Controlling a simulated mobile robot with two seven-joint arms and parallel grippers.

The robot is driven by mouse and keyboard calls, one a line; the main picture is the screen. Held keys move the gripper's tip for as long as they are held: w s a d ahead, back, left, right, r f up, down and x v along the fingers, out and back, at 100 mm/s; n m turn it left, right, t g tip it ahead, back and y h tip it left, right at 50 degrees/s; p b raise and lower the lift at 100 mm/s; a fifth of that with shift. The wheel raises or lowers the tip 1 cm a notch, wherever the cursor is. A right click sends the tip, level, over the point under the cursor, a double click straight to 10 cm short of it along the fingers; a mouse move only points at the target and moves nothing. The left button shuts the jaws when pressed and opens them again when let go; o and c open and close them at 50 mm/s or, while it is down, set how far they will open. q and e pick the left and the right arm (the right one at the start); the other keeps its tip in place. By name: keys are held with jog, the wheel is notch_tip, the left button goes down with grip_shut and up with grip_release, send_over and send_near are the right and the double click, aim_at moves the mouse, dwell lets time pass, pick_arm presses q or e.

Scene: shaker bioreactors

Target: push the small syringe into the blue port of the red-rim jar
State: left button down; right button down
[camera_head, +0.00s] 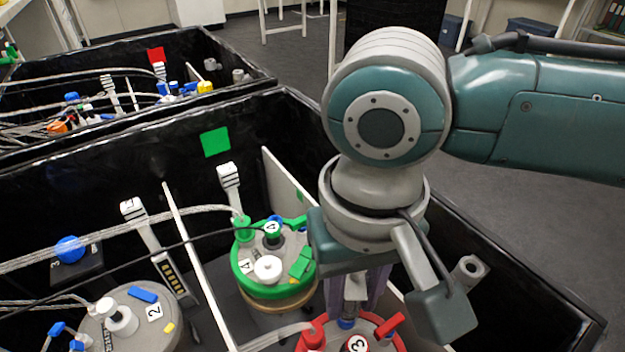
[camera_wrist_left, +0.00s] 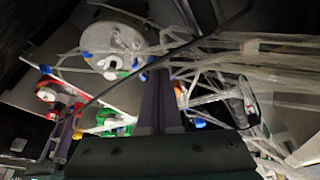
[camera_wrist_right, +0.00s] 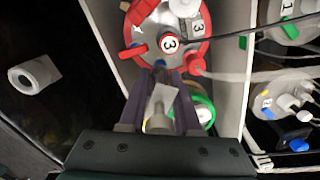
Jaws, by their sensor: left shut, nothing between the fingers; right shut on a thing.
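The red-rim jar (camera_head: 390,340), marked 3, stands below my right gripper in the head view, partly cut off by the lower edge. It also shows at the top of the right wrist view (camera_wrist_right: 134,85). Its blue port (camera_head: 346,323) is just below the right fingers, and it shows in the right wrist view (camera_wrist_right: 160,64). My right gripper (camera_wrist_right: 160,85) is shut on the small pale syringe (camera_wrist_right: 160,108), which is over the blue port. I cannot tell whether the syringe's tip touches or enters the port. My left gripper (camera_wrist_left: 160,85) is shut and empty, outside the head view.
A green-rim jar (camera_head: 270,292) marked 4 stands behind the red-rim jar. A grey-lidded jar (camera_head: 140,325) marked 2 is at left. White dividers (camera_head: 205,270), tubes and a dark cable run close by.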

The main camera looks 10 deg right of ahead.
jog(key=shift+f, duration=0.3)
dwell(0.4)
jog(key=c, duration=0.5)
grip_release()
notch_tip(320, 180, up, 10)
jog(key=p, duration=0.3)
jog(key=shift+p, duration=0.35)
